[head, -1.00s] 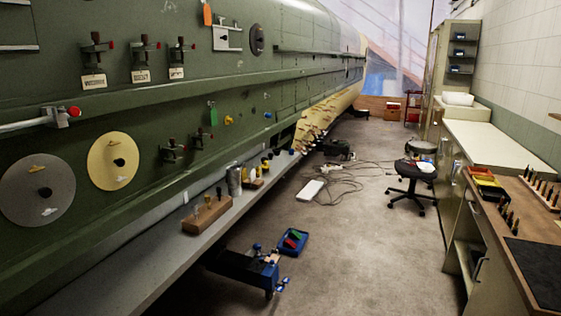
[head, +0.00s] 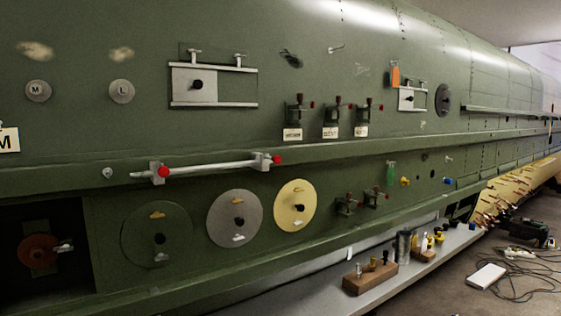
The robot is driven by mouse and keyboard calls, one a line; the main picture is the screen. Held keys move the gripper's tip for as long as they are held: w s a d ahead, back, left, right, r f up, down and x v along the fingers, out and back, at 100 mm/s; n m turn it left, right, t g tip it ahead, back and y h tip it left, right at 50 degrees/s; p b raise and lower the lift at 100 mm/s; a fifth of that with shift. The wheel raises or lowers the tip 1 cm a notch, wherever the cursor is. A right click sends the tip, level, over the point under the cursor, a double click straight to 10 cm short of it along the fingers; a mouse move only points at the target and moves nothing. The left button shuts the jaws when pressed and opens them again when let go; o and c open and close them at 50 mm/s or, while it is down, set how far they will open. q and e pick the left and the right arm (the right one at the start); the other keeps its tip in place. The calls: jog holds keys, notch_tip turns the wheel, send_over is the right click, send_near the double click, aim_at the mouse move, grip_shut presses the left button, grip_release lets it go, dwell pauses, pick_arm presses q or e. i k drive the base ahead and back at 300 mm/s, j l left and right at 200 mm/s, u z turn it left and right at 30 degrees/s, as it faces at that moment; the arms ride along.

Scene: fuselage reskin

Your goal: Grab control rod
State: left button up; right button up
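The control rod (head: 213,166) is a whitish, slightly sloping bar on the green fuselage side, left of centre in the head view. The rod sits just under a long green ledge and above a row of round discs. Neither of my grippers shows in the head view, so whether they are open or shut is hidden.
Below the rod are a dark disc, a grey disc (head: 235,219) and a yellow disc (head: 296,206). A square opening (head: 42,250) is at lower left. A grey shelf (head: 313,300) runs below, bearing a wooden block (head: 370,278). Cables and a white box (head: 487,275) lie on the floor.

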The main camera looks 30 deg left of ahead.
aim_at(236, 164)
jog(key=u, duration=1.5)
